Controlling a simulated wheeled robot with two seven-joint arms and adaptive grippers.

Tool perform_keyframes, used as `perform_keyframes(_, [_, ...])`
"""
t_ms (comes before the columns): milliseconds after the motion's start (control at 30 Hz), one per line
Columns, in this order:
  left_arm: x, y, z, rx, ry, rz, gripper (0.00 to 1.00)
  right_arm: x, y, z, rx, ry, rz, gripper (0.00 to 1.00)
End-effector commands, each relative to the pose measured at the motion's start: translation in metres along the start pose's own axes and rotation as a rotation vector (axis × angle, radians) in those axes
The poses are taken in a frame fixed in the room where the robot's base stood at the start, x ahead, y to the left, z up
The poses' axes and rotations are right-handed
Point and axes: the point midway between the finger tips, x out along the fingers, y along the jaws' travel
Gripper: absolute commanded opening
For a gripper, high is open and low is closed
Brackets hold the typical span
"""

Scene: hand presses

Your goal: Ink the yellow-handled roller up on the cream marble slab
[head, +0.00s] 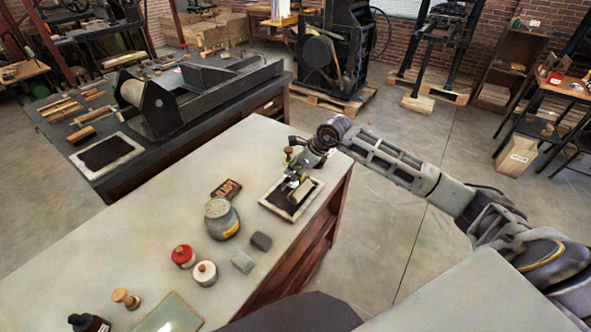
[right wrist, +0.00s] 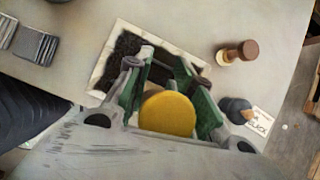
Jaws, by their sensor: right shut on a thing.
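The cream slab (head: 277,210) lies near the right edge of the bench, with a dark ink patch inside its pale rim. It also shows in the right wrist view (right wrist: 107,58). My right gripper (head: 297,179) reaches over it from the right. In the right wrist view its green fingers are shut around the yellow handle (right wrist: 167,115) of the roller, whose round end faces the camera. The roller's head is over the inked area and mostly hidden by the fingers; I cannot tell whether it touches the slab. My left gripper is not in view.
A dark bottle (right wrist: 237,108) and a wooden-knobbed piece (right wrist: 237,52) stand close beside the gripper.

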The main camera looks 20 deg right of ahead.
Motion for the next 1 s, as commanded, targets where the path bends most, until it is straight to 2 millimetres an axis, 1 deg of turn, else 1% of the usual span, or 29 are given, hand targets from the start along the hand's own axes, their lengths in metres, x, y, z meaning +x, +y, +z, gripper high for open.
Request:
perform_keyframes(633, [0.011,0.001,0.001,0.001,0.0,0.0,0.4,0.017,-0.005,0.025,-0.001,-0.002,-0.001,0.03])
perform_keyframes(1000, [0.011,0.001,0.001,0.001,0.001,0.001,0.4,0.019,-0.005,0.026,0.0,0.002,0.001,0.03])
